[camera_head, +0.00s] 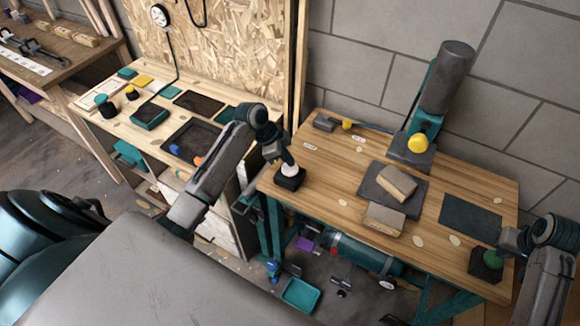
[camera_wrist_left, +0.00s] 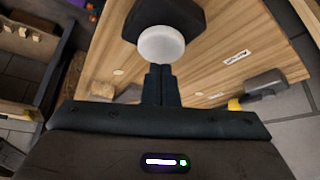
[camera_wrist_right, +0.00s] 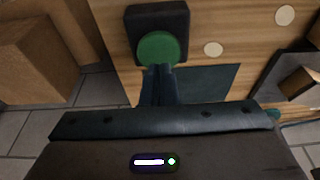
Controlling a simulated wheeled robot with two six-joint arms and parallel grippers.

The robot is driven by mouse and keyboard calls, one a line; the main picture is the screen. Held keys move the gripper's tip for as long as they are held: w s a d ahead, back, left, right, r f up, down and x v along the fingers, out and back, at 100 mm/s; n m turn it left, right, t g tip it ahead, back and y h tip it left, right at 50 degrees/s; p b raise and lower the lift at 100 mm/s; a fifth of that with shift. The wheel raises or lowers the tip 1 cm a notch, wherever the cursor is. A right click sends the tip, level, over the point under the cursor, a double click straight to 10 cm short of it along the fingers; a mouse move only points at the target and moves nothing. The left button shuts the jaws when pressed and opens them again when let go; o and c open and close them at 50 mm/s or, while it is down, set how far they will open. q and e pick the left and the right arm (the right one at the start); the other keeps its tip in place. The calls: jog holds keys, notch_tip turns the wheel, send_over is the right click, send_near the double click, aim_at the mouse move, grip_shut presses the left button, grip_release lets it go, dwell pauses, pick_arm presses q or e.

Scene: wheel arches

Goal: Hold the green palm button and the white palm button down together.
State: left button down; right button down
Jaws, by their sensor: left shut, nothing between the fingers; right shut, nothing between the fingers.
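The white palm button (camera_head: 289,170) sits on a black box at the left end of the wooden table. It also shows in the left wrist view (camera_wrist_left: 161,44). My left gripper (camera_head: 286,157) is shut and empty, its fingertips right at the white button; I cannot tell whether they touch it. The green palm button (camera_head: 493,259) sits on a black box at the table's right front corner, and in the right wrist view (camera_wrist_right: 158,49). My right gripper (camera_wrist_right: 158,70) is shut and empty, its fingertips at the green button's near edge in that view; contact is unclear.
The wooden table (camera_head: 330,185) carries a grey plate with wooden blocks (camera_head: 384,218), a dark green mat (camera_head: 470,222) and a press-like machine (camera_head: 445,80) with a yellow knob. A workbench (camera_head: 110,125) with trays stands at the left against a chipboard panel.

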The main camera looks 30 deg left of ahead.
pick_arm(q)
jog(key=shift+f, duration=0.3)
jog(key=shift+f, duration=0.75)
pick_arm(e)
jog(key=shift+f, duration=0.15)
jog(key=shift+s+x, duration=0.25)
jog(key=shift+x, duration=0.7)
jog(key=shift+f, duration=0.1)
dwell(0.4)
